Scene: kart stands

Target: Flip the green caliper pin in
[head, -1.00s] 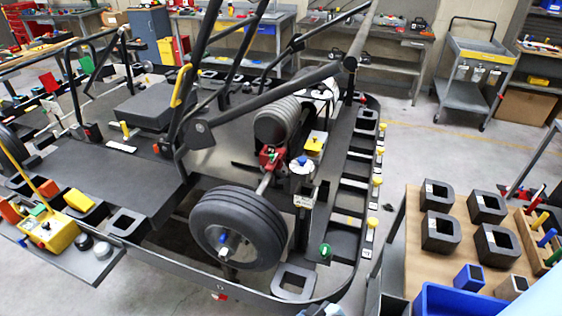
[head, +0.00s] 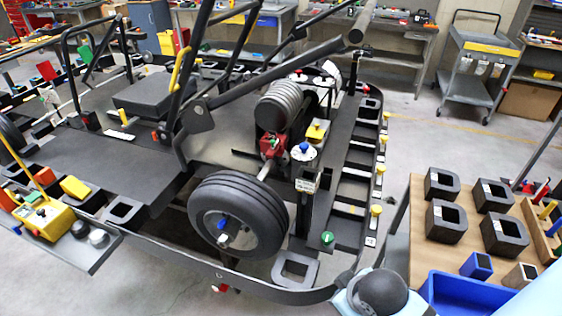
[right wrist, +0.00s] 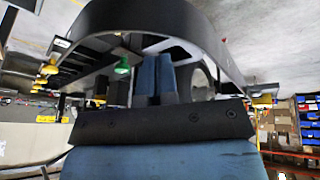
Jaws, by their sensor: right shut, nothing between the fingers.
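The green caliper pin (head: 327,238) has a round green head and sits at the kart stand's near right corner, right of the front wheel (head: 238,215). In the right wrist view the green pin (right wrist: 123,65) shows just left of my right gripper's fingers. My right gripper (right wrist: 154,70) is shut and empty, its two blue fingers side by side, apart from the pin in that picture. In the head view my right arm comes in at the bottom edge, near the stand's corner; its fingers are not clear there. My left gripper is in neither current view.
Yellow knobs (head: 376,210) line the stand's right edge. A square black ring (head: 296,270) lies near the front rim. At right, a wooden table (head: 416,232) holds black blocks and a blue bin (head: 462,297). Open floor lies beyond the stand's right side.

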